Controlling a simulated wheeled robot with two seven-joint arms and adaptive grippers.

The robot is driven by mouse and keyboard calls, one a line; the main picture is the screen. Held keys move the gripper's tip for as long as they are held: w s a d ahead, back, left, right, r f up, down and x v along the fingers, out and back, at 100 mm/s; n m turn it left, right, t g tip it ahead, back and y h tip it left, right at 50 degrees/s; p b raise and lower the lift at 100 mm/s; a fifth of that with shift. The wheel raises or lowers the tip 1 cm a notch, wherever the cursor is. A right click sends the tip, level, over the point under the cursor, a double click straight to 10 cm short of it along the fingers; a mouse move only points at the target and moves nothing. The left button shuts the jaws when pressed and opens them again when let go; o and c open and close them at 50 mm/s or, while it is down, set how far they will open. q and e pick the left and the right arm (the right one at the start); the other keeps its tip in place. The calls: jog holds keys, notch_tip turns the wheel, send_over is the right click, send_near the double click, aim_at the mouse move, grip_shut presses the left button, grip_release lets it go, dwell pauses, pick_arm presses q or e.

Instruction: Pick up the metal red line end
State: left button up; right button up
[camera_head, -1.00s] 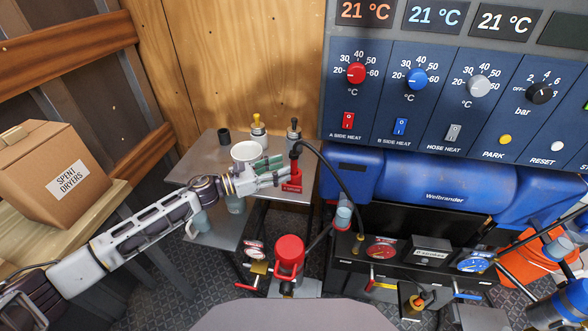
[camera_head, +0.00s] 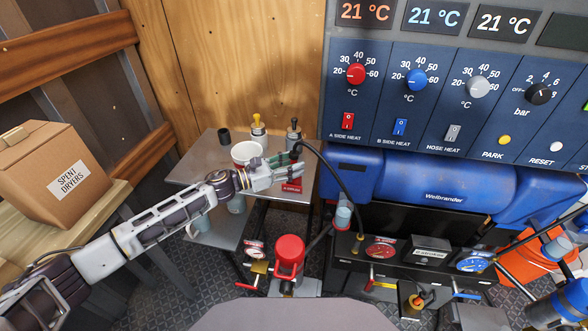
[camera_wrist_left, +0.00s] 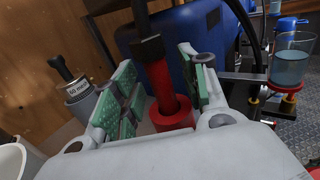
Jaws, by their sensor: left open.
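The red line end (camera_wrist_left: 160,84) stands upright in a red holder in the left wrist view, with a dark metal fitting (camera_wrist_left: 147,45) at its top. My left gripper (camera_wrist_left: 158,95) is open, with a green pad on each side of the line end. I cannot tell whether either pad touches it. In the head view my left gripper (camera_head: 287,170) covers most of the line end, and the black hose (camera_head: 335,170) curves away from its top to the right. The red base (camera_head: 292,187) shows just below the fingers. My right gripper is not in view.
The metal side table (camera_head: 205,150) holds a white cup (camera_head: 246,152), a dark cup (camera_head: 224,135) and small bottles (camera_head: 258,128). Blue tanks (camera_head: 440,185) and the control panel (camera_head: 450,90) stand to the right. A box (camera_head: 50,175) sits at the left.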

pick_arm(q)
jog(key=shift+w+d, duration=0.15)
jog(key=shift+d, duration=0.2)
grip_shut()
dwell(0.4)
